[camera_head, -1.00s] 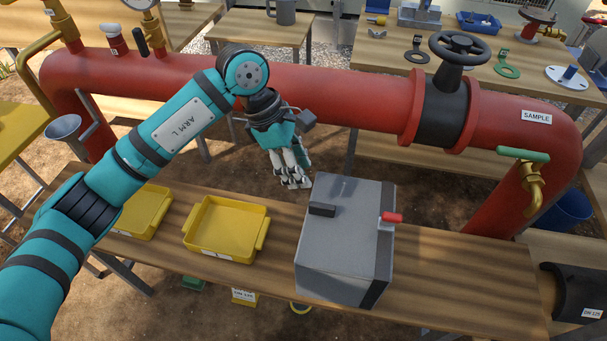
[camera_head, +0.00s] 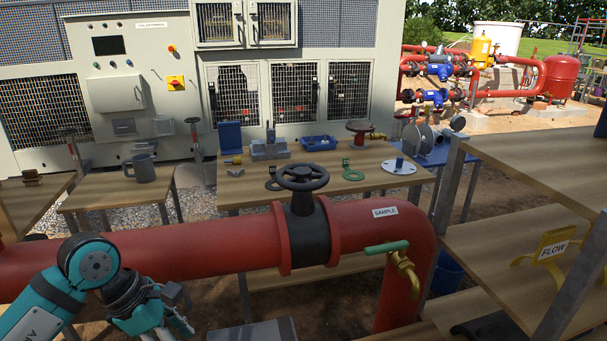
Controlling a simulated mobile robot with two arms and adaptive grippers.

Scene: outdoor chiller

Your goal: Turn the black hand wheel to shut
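The black hand wheel (camera_head: 302,177) sits level on top of a black valve body (camera_head: 308,235) between red flanges on the thick red pipe (camera_head: 215,246). Nothing touches the wheel. My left gripper (camera_head: 172,330) is at the lower left, in front of the pipe, lower than the wheel and well to its left. Its fingers point down and right, partly cut by the bottom edge, so its opening is unclear. My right gripper is not in view.
A brass tap with a green handle (camera_head: 386,247) sticks out of the pipe right of the wheel. A wooden table (camera_head: 325,170) with tools and flanges stands behind the pipe. Wooden shelving (camera_head: 520,240) stands at the right. The space above the wheel is clear.

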